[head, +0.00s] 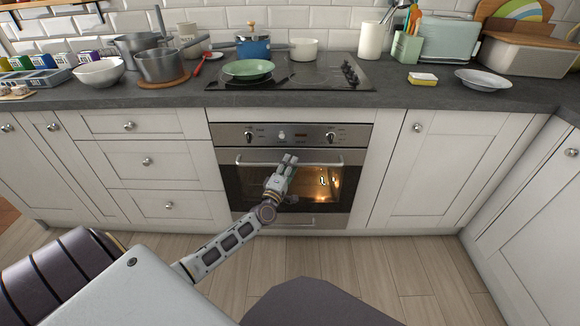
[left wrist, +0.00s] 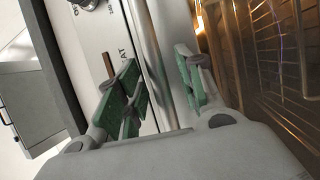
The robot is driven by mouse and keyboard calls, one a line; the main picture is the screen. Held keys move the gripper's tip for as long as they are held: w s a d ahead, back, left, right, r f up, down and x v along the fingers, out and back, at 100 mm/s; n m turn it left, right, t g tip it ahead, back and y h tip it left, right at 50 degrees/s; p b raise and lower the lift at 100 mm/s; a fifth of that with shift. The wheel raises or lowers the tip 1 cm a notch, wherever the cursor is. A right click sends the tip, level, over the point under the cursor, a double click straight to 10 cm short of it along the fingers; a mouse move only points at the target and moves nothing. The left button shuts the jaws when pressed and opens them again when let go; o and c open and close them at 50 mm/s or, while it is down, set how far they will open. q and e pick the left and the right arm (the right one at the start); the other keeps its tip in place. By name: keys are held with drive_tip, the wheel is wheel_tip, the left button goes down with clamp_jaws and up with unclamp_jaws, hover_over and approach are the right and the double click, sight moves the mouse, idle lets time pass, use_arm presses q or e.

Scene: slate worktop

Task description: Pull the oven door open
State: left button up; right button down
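The oven (head: 290,135) is built into the cabinets under the hob, with a steel control panel and a lit glass window. Its door (head: 232,190) looks shut. A steel bar handle (head: 322,163) runs across the door's top. My left gripper (head: 289,159) is at the middle of this handle. In the left wrist view, the handle (left wrist: 153,50) passes between the green-padded fingers of my left gripper (left wrist: 160,85), one on each side. The fingers are apart, and a narrow gap seems to show beside the bar. My right gripper is not in view.
A lower drawer front (head: 310,221) lies under the oven door. White cabinets (head: 420,170) and drawers (head: 150,162) flank the oven. Pots and dishes stand on the slate worktop (head: 420,98). The wooden floor (head: 370,265) before the oven is clear.

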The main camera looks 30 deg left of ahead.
use_arm(q)
drive_tip(key=shift+w, duration=0.3)
clamp_jaws()
idle(0.3)
